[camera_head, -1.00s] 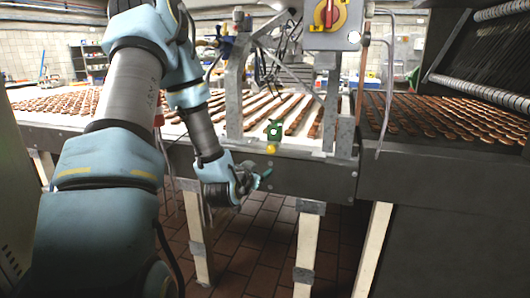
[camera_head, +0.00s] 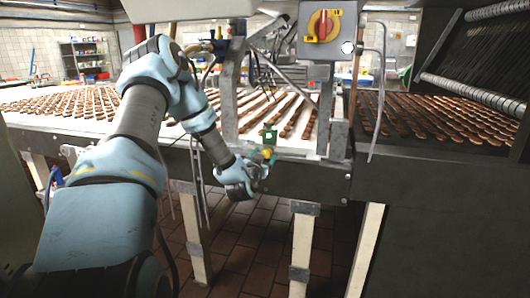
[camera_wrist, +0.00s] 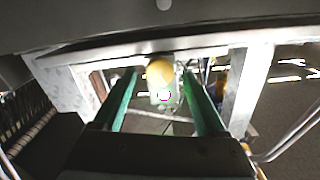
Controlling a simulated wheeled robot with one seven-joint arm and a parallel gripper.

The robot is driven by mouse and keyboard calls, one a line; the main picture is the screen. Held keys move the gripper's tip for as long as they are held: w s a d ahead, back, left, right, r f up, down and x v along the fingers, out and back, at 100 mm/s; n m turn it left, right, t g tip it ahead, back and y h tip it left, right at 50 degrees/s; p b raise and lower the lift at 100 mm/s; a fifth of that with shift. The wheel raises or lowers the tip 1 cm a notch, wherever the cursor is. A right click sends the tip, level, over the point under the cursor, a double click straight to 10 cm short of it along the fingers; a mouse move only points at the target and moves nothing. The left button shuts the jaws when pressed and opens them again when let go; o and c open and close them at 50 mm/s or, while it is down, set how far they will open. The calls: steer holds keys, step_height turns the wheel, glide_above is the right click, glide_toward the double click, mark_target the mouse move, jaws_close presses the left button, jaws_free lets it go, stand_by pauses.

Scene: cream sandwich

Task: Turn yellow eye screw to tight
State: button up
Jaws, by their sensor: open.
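The yellow eye screw (camera_head: 267,153) sits at the lower end of a green bracket (camera_head: 269,135) on the front edge of the conveyor. In the wrist view, the screw shows as a rounded yellow end (camera_wrist: 160,71) near the top centre, with the pale green bracket (camera_wrist: 165,98) partly visible behind it. My gripper (camera_head: 264,160) is right at the screw in the head view. In the wrist view its two green fingers (camera_wrist: 160,88) are apart, one on each side of the screw, with gaps showing. Whether either finger touches the screw cannot be told.
Rows of brown biscuits lie on the conveyor (camera_head: 350,198) behind its dark front rail. A metal frame (camera_head: 229,105) stands on it, with a grey switch box (camera_head: 327,30) with a red knob above. A dark machine (camera_head: 470,60) stands at the right. Pale legs (camera_head: 301,240) stand below.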

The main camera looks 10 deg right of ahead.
steer(key=shift+w+d, duration=0.15)
steer(key=shift+w, duration=0.15)
steer(key=shift+c, duration=0.3)
jaws_close()
